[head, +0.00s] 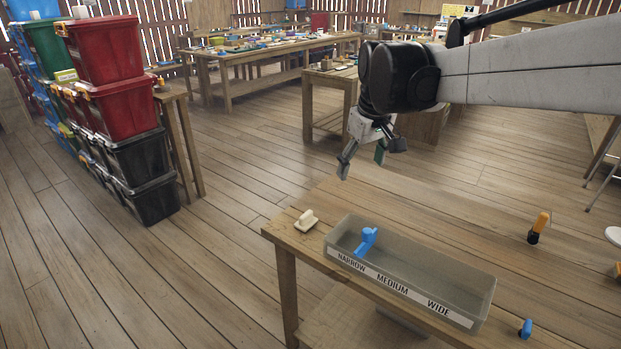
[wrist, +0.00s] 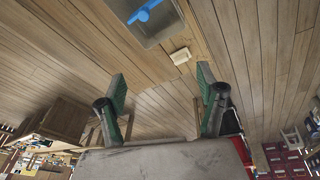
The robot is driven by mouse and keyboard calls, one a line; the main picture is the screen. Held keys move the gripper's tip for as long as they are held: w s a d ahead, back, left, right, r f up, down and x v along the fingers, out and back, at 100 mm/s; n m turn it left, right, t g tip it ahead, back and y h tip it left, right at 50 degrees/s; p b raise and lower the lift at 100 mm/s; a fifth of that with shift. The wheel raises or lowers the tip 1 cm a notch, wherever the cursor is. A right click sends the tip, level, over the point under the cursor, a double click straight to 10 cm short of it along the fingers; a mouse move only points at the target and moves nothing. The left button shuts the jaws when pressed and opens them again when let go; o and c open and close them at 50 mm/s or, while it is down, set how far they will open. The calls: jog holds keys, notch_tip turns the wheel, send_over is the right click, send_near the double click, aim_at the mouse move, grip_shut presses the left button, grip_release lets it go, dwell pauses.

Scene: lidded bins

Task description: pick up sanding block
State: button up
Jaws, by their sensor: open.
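A cream block with a raised grip, which looks like the sanding block (head: 306,221), lies on the near-left corner of the wooden table, just left of a grey tray. It also shows in the wrist view (wrist: 181,56), beyond my fingertips and between them, toward the right finger. My gripper (head: 363,158) hangs in the air above and behind the block, beyond the table's left end in the head view. Its two green-padded fingers are spread apart with nothing between them in the wrist view (wrist: 161,80).
The grey tray (head: 470,291), labelled NARROW, MEDIUM and WIDE, holds a blue tool (head: 366,241) near its narrow end. An orange-handled tool (head: 539,228) and a small blue item (head: 525,329) stand on the table to the right. Stacked bins (head: 105,50) stand at left.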

jog(key=w+a+f+n+g, duration=0.2)
jog(key=w+a+f, duration=0.45)
jog(key=w, duration=0.35)
jog(key=n+g, duration=0.1)
jog(key=n, duration=0.2)
send_over(306, 214)
notch_tip(306, 214, down, 9)
jog(key=shift+h, duration=0.3)
jog(key=f, duration=0.2)
jog(key=f+b, duration=0.1)
jog(key=f, duration=0.5)
jog(key=shift+w+a+f, duration=0.2)
jog(key=shift+a, duration=0.1)
jog(key=shift+s+d+f+b, duration=0.15)
jog(key=shift+f+b, duration=0.1)
jog(key=shift+f, duration=1.15)
jog(key=shift+d+f+b, duration=0.15)
jog(key=shift+f+b, duration=0.1)
jog(key=shift+f, duration=1.1)
jog(key=c, duration=1.4)
jog(key=shift+r, duration=0.1)
jog(key=shift+r, duration=0.1)
